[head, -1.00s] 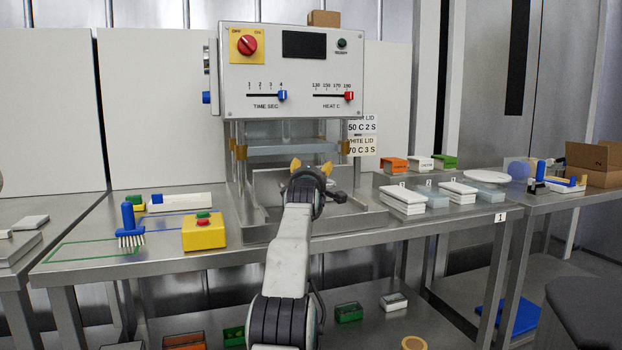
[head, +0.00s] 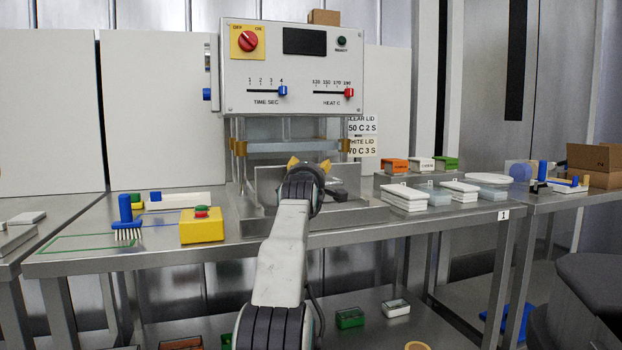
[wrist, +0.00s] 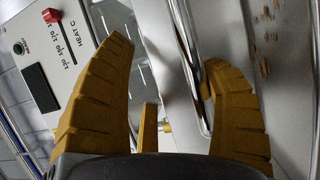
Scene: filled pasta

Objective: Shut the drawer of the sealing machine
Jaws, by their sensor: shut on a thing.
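The sealing machine (head: 290,75) stands on the steel table, with its white control panel on top. Its metal drawer (head: 268,185) is low at the front, partly hidden behind my arm; how far out it is cannot be told. My gripper (head: 308,162) is at the drawer's front, its yellow fingertips showing above my wrist. In the wrist view, the drawer's bar handle (wrist: 187,65) runs between the two yellow fingers of my gripper (wrist: 165,52), close against the right finger. The gripper is shut on this handle. The handle is hidden in the head view.
A yellow button box (head: 202,228) and a blue brush (head: 126,215) stand left on the steel table (head: 150,257). White-lidded trays (head: 404,198) stand right of the machine. A lower shelf holds small boxes (head: 350,318). A dark grey object (head: 590,290) is at the lower right.

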